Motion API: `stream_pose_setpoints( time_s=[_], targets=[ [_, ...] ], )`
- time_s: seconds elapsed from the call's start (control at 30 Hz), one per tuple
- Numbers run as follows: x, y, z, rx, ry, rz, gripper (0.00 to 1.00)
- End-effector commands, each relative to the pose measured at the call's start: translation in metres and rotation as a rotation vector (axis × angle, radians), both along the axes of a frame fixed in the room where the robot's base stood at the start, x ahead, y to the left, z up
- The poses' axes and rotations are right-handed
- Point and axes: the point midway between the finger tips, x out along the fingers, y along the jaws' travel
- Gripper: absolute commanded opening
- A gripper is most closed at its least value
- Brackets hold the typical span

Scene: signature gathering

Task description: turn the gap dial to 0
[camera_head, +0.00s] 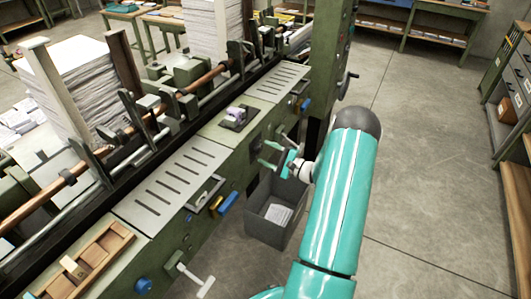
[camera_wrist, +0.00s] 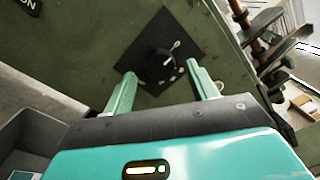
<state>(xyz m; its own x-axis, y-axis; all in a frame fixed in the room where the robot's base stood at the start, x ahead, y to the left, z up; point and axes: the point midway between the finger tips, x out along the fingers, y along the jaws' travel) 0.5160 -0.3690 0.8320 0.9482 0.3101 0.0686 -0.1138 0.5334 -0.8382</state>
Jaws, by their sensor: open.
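The gap dial (camera_wrist: 158,64) is a round black knob on a dark, tilted square plate (camera_wrist: 182,32) on the green machine face. A light pointer on it slants up and to the right in the wrist view. Small pale marks lie along its lower right edge, too small to read. My gripper (camera_wrist: 161,70) is open, with one pale green finger on each side of the dial in the picture. I cannot tell whether the fingers touch it. In the head view my gripper (camera_head: 266,156) is at the machine's front face, and I cannot make out the dial there.
A grey bin (camera_head: 262,232) with paper stands on the floor below my gripper. Blue knobs, handles and a T-shaped lever (camera_head: 196,281) stick out from the machine front. Paper stacks (camera_head: 85,85) stand on the machine. The floor at right is clear up to the shelves.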

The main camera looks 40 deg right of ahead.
Motion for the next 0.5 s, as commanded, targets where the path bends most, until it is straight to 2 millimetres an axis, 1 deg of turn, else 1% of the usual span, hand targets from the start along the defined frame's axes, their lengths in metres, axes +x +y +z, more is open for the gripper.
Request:
stream_pose_setpoints(
  time_s=[0.3,0.5],
  targets=[
    [-0.065,-0.022,-0.005,0.001,0.002,-0.005,0.58],
    [-0.101,-0.034,-0.007,0.0,0.0,-0.004,0.58]
  ],
)
